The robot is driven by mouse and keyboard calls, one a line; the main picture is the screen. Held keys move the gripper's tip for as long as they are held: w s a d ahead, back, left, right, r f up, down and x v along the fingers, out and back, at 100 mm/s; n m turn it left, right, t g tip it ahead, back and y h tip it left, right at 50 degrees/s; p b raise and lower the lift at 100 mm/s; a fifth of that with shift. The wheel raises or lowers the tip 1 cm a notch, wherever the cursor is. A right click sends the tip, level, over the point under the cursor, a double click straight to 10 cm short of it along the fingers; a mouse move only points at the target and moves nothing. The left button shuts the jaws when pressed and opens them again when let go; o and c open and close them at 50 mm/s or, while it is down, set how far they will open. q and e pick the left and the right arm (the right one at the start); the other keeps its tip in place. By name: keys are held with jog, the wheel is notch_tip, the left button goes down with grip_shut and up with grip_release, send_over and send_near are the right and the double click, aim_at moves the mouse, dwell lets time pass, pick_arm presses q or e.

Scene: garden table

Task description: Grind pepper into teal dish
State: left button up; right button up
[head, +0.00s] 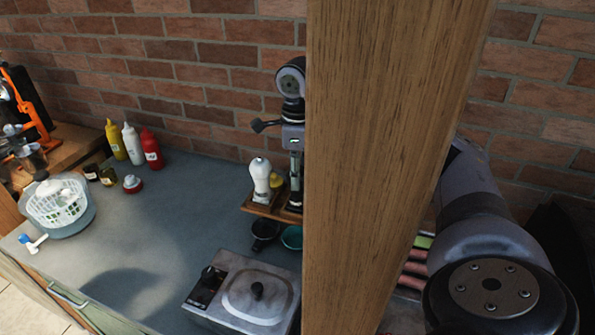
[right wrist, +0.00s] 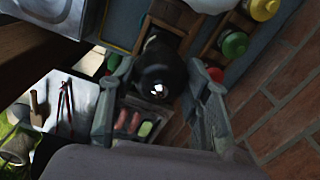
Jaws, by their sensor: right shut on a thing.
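The teal dish (head: 292,237) sits on the grey counter left of the wooden post, which cuts off its right side. A black dish (head: 264,231) stands beside it. My right gripper (head: 295,168) points down at the wooden rack behind the dishes, its arm partly hidden by the post. In the right wrist view, its fingers (right wrist: 158,72) stand on either side of a dark, glossy, round-topped thing, seemingly the pepper mill (right wrist: 162,66), and are shut on it. I cannot tell whether the mill is lifted from the rack. My left gripper is not in view.
The wooden post (head: 385,150) blocks much of the head view. A pale shaker (head: 261,180) stands in the rack (head: 262,211). A lidded grey cooker (head: 246,291) is in front. Bottles (head: 133,143) and a white basket (head: 58,203) stand left. The middle counter is clear.

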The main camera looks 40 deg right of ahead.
dwell(0.8)
jog(key=o, duration=1.2)
jog(key=shift+r, duration=0.1)
notch_tip(320, 180, up, 12)
jog(key=shift+f, duration=0.1)
jog(key=shift+c, duration=0.2)
